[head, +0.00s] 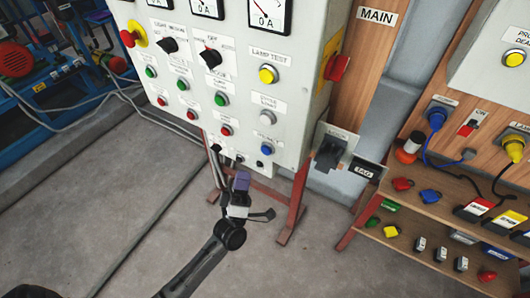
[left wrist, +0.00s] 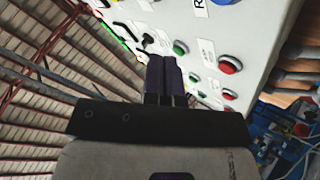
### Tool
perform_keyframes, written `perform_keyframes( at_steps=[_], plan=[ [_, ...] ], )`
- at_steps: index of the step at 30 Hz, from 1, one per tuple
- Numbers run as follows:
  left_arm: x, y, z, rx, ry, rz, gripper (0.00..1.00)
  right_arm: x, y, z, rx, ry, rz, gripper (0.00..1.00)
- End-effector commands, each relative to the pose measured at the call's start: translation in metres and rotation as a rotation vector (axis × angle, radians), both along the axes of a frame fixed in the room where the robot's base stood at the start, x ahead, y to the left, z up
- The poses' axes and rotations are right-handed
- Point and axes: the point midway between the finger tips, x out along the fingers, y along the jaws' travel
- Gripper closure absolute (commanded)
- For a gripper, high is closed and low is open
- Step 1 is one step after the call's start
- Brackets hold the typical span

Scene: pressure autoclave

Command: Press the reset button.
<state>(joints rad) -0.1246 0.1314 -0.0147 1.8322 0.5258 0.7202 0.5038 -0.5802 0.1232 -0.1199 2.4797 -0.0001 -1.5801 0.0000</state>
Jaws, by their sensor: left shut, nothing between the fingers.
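The blue button (head: 266,149) sits at the lower right of the grey control panel (head: 240,60). Its label is too small to read in the head view. In the left wrist view a blue button (left wrist: 224,1) shows at the top edge, beside a label starting with R. My left gripper (head: 240,181) is below and left of the blue button in the head view, near the panel's lower edge. Its dark purple fingers (left wrist: 165,62) are together and empty in the left wrist view. The gap to the panel is hard to judge. My right gripper is not in view.
The panel has a white button (head: 267,102), a yellow lamp-test button (head: 267,74), several green and red buttons, dark knobs and a red side knob (head: 337,67). A switch box (head: 331,148) stands right of it. A wooden shelf (head: 420,218) holds small parts.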

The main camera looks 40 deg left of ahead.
Motion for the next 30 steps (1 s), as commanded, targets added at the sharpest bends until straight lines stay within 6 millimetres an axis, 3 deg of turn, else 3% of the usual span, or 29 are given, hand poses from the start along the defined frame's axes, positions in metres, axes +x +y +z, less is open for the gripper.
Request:
perform_keyframes(
  at_steps=[6, 15, 30],
  plan=[
    [0.029, 0.003, -0.002, 0.0, -0.003, 0.001, 1.0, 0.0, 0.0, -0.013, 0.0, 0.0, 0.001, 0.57],
    [0.057, 0.007, -0.001, 0.0, -0.001, 0.001, 1.0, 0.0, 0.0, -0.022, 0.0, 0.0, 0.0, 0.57],
    [0.067, 0.008, 0.0, 0.0, 0.0, 0.0, 1.0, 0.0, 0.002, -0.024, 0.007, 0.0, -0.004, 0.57]
  ],
)
